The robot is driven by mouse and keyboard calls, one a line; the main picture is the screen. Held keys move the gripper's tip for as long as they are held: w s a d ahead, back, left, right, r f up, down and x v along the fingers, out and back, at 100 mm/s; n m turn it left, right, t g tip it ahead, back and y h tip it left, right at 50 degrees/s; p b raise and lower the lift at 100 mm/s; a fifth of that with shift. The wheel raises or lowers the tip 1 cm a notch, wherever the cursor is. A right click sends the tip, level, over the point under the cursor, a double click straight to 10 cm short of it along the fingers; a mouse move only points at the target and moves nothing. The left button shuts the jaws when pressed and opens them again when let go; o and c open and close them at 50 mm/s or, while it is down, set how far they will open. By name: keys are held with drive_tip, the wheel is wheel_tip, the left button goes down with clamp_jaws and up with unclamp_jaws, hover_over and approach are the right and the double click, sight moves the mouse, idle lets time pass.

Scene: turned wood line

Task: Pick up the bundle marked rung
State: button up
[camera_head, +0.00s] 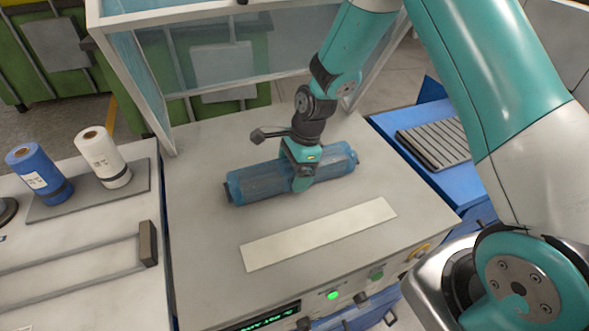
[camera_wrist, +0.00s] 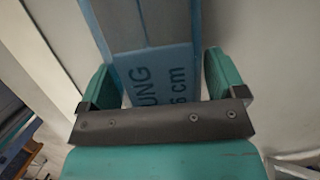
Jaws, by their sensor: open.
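The bundle (camera_head: 250,184) is a long blue-wrapped roll lying on the grey top of a machine in the head view. In the wrist view its blue wrap (camera_wrist: 165,68) shows dark printing that reads in part "UNG" and "6 cm"; the rest is hidden behind my gripper's dark bar. My gripper (camera_head: 304,178) is over the middle of the bundle, reaching down on it from above. In the wrist view my gripper's green fingers (camera_wrist: 160,85) are open, one on each side of the bundle. I cannot tell whether they touch it.
A pale flat strip (camera_head: 318,234) lies on the machine top in front of the bundle. A clear-panelled frame (camera_head: 215,60) stands behind. A blue roll (camera_head: 38,172) and a white roll (camera_head: 103,157) stand at the left. A blue unit with a ridged grey plate (camera_head: 436,145) is at the right.

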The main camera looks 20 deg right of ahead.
drive_tip(key=shift+a+f, duration=0.1)
drive_tip(key=shift+f, duration=0.4)
drive_tip(key=shift+c, duration=0.2)
drive_tip(key=shift+r, duration=0.1)
drive_tip(key=c, duration=1.3)
